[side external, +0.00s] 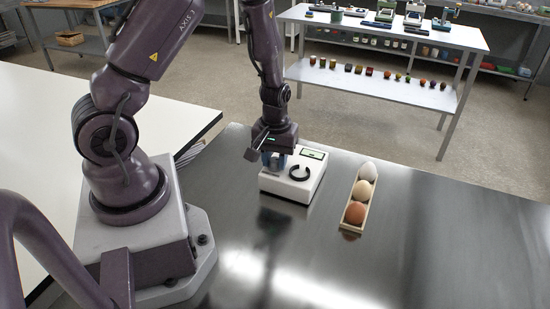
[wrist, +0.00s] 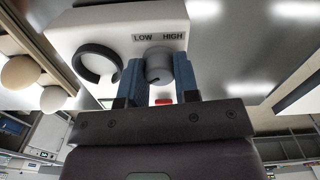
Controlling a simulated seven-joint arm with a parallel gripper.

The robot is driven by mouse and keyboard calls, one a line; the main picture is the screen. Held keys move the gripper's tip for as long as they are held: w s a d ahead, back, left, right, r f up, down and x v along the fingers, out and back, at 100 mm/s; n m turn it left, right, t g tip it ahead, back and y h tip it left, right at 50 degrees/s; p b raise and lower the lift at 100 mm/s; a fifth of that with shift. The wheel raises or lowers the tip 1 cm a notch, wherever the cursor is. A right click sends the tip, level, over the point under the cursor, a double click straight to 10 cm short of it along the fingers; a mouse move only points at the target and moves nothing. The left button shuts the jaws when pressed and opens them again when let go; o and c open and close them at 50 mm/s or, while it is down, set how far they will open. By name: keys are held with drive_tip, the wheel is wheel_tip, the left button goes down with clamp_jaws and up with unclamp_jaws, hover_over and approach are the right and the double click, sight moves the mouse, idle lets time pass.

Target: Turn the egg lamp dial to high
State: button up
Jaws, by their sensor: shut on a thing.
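The egg lamp (side external: 296,180) is a white box on the dark metal table, with a black ring on its top. In the wrist view the egg lamp (wrist: 112,22) carries LOW and HIGH labels, with the grey dial (wrist: 159,66) just below them. My gripper (wrist: 158,72) has its blue fingers on both sides of the dial, shut on it. A small mark on the dial's edge is too small to read for sure. In the side view my gripper (side external: 275,160) is over the lamp's left part and hides the dial.
A narrow wooden tray (side external: 348,215) with a white, a cream and a brown egg (side external: 355,212) lies right of the lamp. The table's front and right (side external: 440,250) are clear. A shelf table (side external: 390,30) with goods stands behind, apart from this table.

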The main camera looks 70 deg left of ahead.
sight(275, 160)
drive_tip(key=shift+m, duration=0.5)
drive_tip(key=o, duration=0.9)
drive_tip(key=shift+o, duration=0.2)
wheel_tip(275, 160, up, 13)
